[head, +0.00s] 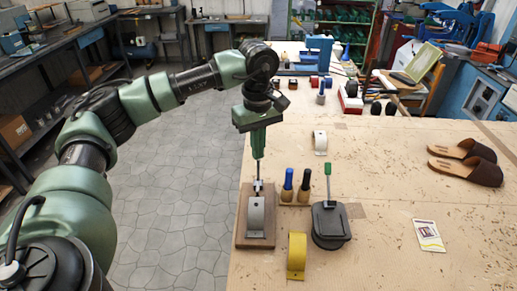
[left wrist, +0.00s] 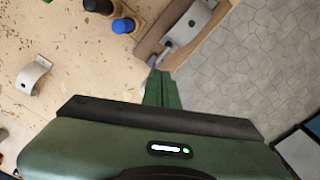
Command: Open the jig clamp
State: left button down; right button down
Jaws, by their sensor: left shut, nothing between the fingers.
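The jig is a wooden block (head: 241,233) at the table's left edge, with a curved silver metal plate (head: 256,214) on it. A small dark metal clamp piece (head: 258,186) stands at its far end. In the left wrist view the block (left wrist: 152,40), the plate (left wrist: 190,24) and the clamp piece (left wrist: 166,50) show near the top. My left gripper (head: 258,157) points down just above the clamp end, its green fingers shut with nothing between them. In the left wrist view the fingertips (left wrist: 160,74) are close to the clamp piece; contact cannot be told. My right gripper is not in view.
A yellow curved piece (head: 297,256) lies in front. Another silver curved piece (head: 320,142) lies behind. Sandals (head: 466,163) lie far right; the table between is mostly clear.

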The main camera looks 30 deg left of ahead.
pick_arm(q)
jog(key=shift+f+b, duration=1.65)
jog(key=shift+f, duration=0.65)
jog(key=shift+w+a+f, duration=0.2)
jog(key=shift+w+a, duration=0.15)
jog(key=shift+w, duration=0.15)
jog(key=shift+w+a+f, duration=0.15)
jog(key=shift+w+a, duration=0.15)
jog(key=shift+w, duration=0.3)
jog(key=shift+w+a+r+p, duration=0.1)
jog(key=shift+w+r+p, duration=0.05)
jog(key=shift+r+p, duration=0.85)
jog(key=shift+w+a+r+p, duration=0.1)
jog(key=shift+r+p, duration=0.55)
jog(key=shift+r, duration=0.7)
jog(key=shift+w+a+r+p, duration=0.1)
jog(key=shift+w+r+p, duration=0.05)
jog(key=shift+r+p, duration=0.85)
jog(key=shift+r, duration=0.1)
